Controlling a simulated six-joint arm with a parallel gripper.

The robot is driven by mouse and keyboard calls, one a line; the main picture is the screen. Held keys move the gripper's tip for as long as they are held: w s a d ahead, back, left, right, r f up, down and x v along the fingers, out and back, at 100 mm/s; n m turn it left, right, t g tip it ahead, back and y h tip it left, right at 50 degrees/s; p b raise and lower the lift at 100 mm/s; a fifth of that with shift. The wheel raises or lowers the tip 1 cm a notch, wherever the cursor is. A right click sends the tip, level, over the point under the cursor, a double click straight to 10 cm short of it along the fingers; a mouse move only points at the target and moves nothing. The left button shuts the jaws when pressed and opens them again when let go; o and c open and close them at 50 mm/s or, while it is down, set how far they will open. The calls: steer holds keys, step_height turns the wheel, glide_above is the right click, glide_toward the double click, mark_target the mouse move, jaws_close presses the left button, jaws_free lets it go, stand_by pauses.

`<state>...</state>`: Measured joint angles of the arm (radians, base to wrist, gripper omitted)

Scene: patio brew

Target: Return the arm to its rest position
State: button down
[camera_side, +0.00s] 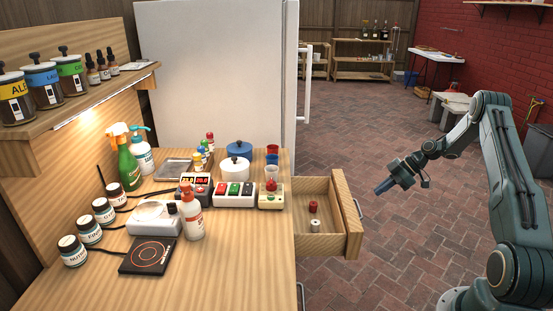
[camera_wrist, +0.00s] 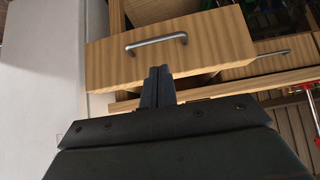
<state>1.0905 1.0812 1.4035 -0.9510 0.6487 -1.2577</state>
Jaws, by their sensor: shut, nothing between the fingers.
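My gripper (camera_side: 383,190) is in the side view, in free air to the right of the open drawer (camera_side: 353,238). Its fingers are shut with nothing between them, and it points left toward the drawer. My arm reaches in from the right edge. In the wrist view my gripper (camera_wrist: 159,78) shows its fingers together, overlapping the drawer front (camera_wrist: 200,58) just below its metal handle (camera_wrist: 156,43) in the picture. In the side view the gripper stands apart from the drawer and its handle.
The drawer is pulled out from the wooden bench (camera_side: 250,285) and holds a red-topped item (camera_side: 313,207) and a pale spool-like item (camera_side: 315,226). Bottles, a hot plate (camera_side: 150,256) and switch boxes crowd the bench. The brick floor (camera_side: 390,120) around my gripper is clear.

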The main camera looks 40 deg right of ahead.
steer(key=shift+r, duration=0.2)
steer(key=a+r+m+g+h, duration=0.2)
steer(key=a+r+m+h, duration=0.15)
steer(key=a+r, duration=1.95)
steer(key=s+a+r+m+h, duration=0.2)
steer(key=s+a+r, duration=0.5)
steer(key=s+a, duration=0.15)
steer(key=s+a+m+t, duration=0.1)
steer(key=s+a+m, duration=0.2)
steer(key=s, duration=0.9)
steer(key=shift+s+a+f, duration=0.3)
steer(key=shift+a+f, duration=0.15)
steer(key=shift+a, duration=0.2)
steer(key=shift+h, duration=0.25)
